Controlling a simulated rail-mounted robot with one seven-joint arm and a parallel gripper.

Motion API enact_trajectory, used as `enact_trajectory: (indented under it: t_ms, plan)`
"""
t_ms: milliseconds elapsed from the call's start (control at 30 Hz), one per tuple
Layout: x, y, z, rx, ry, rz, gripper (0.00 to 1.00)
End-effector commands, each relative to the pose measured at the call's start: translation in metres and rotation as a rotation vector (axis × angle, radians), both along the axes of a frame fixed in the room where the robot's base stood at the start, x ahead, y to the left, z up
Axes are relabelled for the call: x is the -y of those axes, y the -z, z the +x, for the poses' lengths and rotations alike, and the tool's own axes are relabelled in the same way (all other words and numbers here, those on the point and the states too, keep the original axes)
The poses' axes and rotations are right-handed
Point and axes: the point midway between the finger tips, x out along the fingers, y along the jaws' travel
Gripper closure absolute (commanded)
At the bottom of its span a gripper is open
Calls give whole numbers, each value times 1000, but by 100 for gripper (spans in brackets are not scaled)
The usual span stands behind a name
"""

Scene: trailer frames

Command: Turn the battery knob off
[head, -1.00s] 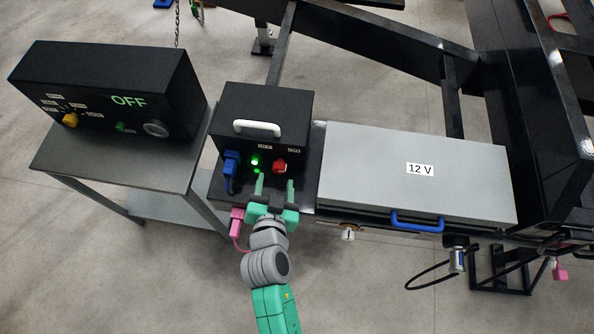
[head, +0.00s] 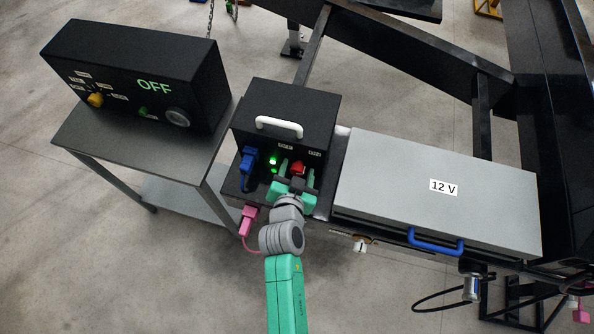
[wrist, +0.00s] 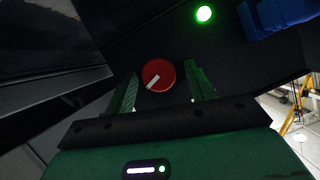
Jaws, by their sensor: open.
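The red battery knob (head: 298,168) is on the front of a black box (head: 290,105) with a white handle. In the wrist view the round red knob (wrist: 159,75) carries a white pointer line, slanted toward the lower left. My gripper (head: 297,171) is open in front of the knob. In the wrist view its two green fingers (wrist: 163,90) stand to the left and right of the knob, with a gap on each side; I cannot tell how deep they reach. A green light (head: 273,161) glows on the box, left of the knob.
A blue plug (head: 248,160) sits left of the light. A pink connector (head: 249,217) hangs below. A grey 12 V case (head: 440,180) with a blue handle stands right. A black box reading OFF (head: 150,80) sits on a side table (head: 150,150) at left.

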Motion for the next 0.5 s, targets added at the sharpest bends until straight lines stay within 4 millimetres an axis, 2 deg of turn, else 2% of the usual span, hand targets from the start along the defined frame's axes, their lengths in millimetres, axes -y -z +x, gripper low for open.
enact_trajectory:
  t_ms: [33,200,267,500]
  plan:
    - [0,0,0,0,0,0,47]
    - [0,0,0,0,0,0,81]
    - [0,0,0,0,0,0,90]
    - [-1,0,0,-5,-1,-21,90]
